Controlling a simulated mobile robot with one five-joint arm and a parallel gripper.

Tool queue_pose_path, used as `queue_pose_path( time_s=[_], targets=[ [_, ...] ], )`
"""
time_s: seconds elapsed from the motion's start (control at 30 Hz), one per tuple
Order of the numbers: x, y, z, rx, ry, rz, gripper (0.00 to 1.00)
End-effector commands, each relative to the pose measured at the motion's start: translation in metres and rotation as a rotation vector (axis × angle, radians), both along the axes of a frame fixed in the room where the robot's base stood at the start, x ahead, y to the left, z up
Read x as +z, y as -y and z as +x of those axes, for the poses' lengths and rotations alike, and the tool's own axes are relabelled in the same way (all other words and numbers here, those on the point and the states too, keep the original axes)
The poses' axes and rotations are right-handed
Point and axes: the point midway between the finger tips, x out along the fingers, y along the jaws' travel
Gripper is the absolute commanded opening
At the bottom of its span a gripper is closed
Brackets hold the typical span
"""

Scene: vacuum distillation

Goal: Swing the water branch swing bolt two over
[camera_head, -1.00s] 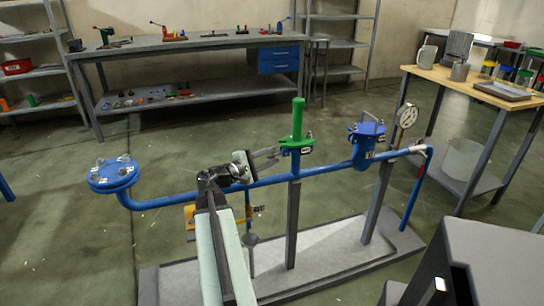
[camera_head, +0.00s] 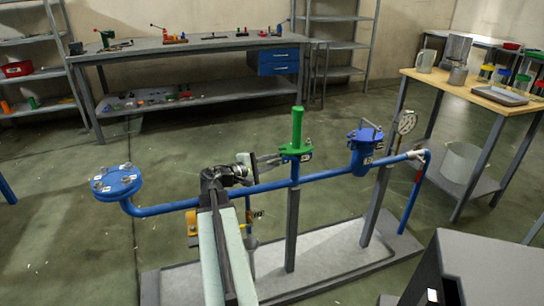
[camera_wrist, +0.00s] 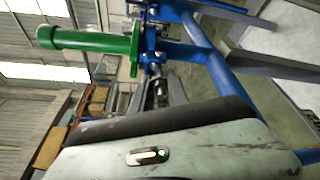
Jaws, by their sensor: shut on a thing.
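The green branch (camera_head: 297,126), an upright green cylinder with a round flange, stands on the blue pipe at the middle of the head view. It also shows lying sideways in the wrist view (camera_wrist: 88,42). Small blue clamp parts (camera_wrist: 152,58) sit at its flange. My gripper (camera_head: 276,161) reaches in from the left, with its fingertips at the left edge of this flange. In the wrist view my gripper (camera_wrist: 158,80) is shut on a small swing bolt at the flange. The fingers hide most of the bolt, and its number cannot be read.
The blue pipe (camera_head: 330,174) runs below and past the flange. A blue lidded vessel (camera_head: 364,146) and a pressure gauge (camera_head: 406,122) stand to the right, a round blue flange (camera_head: 117,181) to the left. A yellow part (camera_head: 193,222) hangs under the pipe. The space above the pipe is clear.

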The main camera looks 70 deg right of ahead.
Motion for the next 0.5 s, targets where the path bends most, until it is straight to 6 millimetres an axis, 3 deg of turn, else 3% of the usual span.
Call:
queue_pose_path(
  time_s=[0.03, 0.5],
  targets=[
    [0.014, -0.002, -0.001, -0.004, 0.025, 0.021, 0.00],
    [0.027, 0.000, -0.004, -0.007, 0.296, 0.244, 0.00]
  ],
)
